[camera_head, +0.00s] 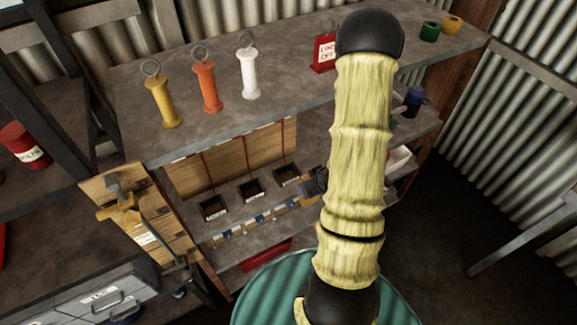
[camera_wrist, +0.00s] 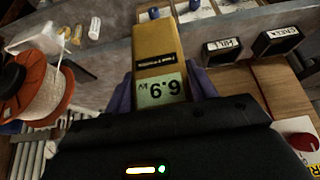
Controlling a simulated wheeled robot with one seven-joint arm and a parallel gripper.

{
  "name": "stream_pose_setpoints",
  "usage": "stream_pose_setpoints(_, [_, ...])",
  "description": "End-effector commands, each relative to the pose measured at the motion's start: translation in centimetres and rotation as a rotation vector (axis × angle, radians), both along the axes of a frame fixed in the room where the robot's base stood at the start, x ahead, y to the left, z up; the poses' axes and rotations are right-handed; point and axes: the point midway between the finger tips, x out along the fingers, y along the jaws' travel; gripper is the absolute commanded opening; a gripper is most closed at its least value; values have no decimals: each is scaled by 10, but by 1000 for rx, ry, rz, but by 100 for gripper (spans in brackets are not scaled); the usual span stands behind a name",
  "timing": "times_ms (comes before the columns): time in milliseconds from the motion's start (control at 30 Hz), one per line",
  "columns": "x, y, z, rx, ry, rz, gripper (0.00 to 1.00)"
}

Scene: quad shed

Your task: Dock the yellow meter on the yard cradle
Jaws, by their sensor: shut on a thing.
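The yellow meter (camera_wrist: 157,47) is between the two dark purple fingers of my gripper (camera_wrist: 163,88) in the wrist view. In the head view, my gripper (camera_head: 315,182) shows only as a dark part beside my forearm, and the meter cannot be made out clearly. Three black cradles stand in a row on the lower shelf: left (camera_head: 213,208), middle (camera_head: 251,189), right (camera_head: 287,174). Two labelled cradles also show right of the meter in the wrist view (camera_wrist: 222,52) (camera_wrist: 279,40). I cannot tell which label says yard.
An orange cable spool (camera_wrist: 28,92) is left of the meter, and a red knob (camera_wrist: 304,142) is at lower right. Yellow, orange and white ringed posts (camera_head: 205,87) stand on the upper shelf (camera_head: 290,85) above the cradles. A wooden panel (camera_head: 235,160) backs the cradles.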

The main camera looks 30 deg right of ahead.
Motion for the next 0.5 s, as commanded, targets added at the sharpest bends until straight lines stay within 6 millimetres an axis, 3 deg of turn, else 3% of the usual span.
stream_pose_setpoints(500, [26, 1, -3, -6, -3, 5, 24])
